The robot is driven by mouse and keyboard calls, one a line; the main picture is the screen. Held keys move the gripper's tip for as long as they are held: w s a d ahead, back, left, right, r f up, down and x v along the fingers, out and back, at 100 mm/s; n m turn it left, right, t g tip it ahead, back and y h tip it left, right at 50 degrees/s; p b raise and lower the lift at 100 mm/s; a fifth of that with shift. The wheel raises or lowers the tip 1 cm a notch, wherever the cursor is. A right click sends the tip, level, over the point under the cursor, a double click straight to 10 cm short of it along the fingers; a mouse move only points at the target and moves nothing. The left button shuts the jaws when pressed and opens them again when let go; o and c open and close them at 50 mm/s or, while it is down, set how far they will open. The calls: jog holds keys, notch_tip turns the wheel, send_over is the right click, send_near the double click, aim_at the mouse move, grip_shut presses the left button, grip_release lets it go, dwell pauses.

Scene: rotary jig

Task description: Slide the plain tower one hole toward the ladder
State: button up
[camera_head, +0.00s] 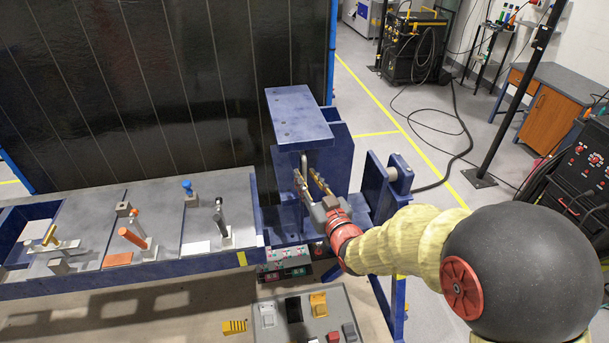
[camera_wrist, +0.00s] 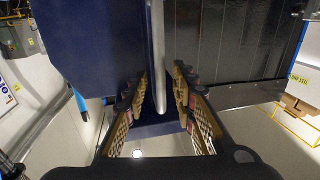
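A dark blue tower with a flat top plate (camera_head: 298,115) stands at the right end of the long blue jig bed. I take it for the plain tower, but no label shows. A grey upright bar handle (camera_head: 304,162) is on its near side. My gripper (camera_head: 311,180) is open at the handle. In the wrist view the handle (camera_wrist: 158,55) runs down between the two separated fingers (camera_wrist: 160,95), with a visible gap on both sides. The tower's blue face (camera_wrist: 90,40) fills the left of that view. I cannot make out a ladder or the holes.
The bed (camera_head: 100,283) carries several clamps, including one with an orange handle (camera_head: 131,238). A large black panel (camera_head: 150,90) stands behind. A blue bracket with a white roller (camera_head: 392,174) is right of the tower. A control panel (camera_head: 305,315) lies in front.

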jog(key=v, duration=1)
